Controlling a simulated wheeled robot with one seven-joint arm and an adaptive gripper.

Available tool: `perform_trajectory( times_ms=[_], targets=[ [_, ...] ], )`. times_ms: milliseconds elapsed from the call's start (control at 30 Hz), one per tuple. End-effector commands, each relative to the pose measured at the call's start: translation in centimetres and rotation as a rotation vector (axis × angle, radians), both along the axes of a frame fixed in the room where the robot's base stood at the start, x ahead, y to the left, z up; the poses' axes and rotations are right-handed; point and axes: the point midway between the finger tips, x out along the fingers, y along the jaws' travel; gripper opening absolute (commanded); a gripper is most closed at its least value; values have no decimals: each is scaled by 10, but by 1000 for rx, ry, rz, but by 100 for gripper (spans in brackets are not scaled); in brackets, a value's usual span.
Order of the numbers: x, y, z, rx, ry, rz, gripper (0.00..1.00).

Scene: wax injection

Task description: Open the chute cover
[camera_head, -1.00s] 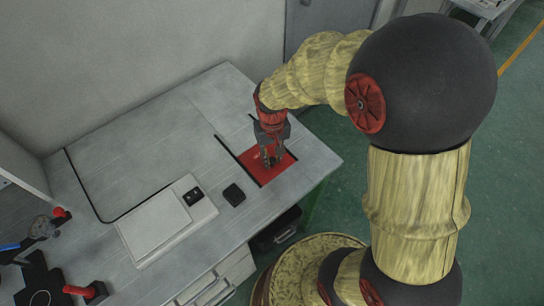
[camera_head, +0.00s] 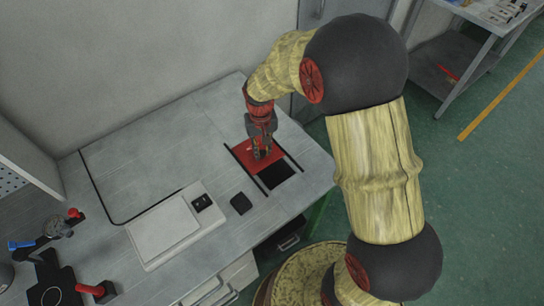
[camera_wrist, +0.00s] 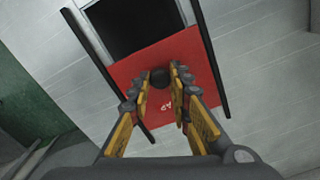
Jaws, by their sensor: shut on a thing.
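The red chute cover (camera_head: 246,157) lies in the table top between two dark rails, partly slid back. A dark square chute opening (camera_head: 277,175) shows beside it, toward the table's front right. My gripper (camera_head: 262,155) points down over the cover and is shut on its round dark knob. In the wrist view the red cover (camera_wrist: 190,60) fills the middle, with the dark opening (camera_wrist: 135,22) above it. The knob (camera_wrist: 160,78) sits between the fingertips of my gripper (camera_wrist: 162,90).
A white flat device (camera_head: 165,230) and a small black box (camera_head: 241,203) stand on the table left of the chute. Red-handled tools (camera_head: 95,290) are at the lower left. A shelf bench (camera_head: 460,60) stands at the upper right.

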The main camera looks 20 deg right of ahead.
Motion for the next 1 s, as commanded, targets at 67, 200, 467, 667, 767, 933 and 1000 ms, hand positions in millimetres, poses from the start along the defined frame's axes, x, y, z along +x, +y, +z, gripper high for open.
perform_trajectory(
  times_ms=[67, 200, 467, 667, 767, 933, 1000],
  targets=[
    [13, 5, 2, 0, -1, 2, 0],
    [25, 9, 1, 0, -1, 1, 0],
    [29, 10, 1, 1, -3, 0, 0],
    [29, 10, 1, 1, -3, 0, 25],
    [28, 10, 0, 0, -2, 0, 30],
    [28, 9, 0, 0, -2, 0, 39],
    [28, 9, 0, 0, -2, 0, 39]
  ],
)
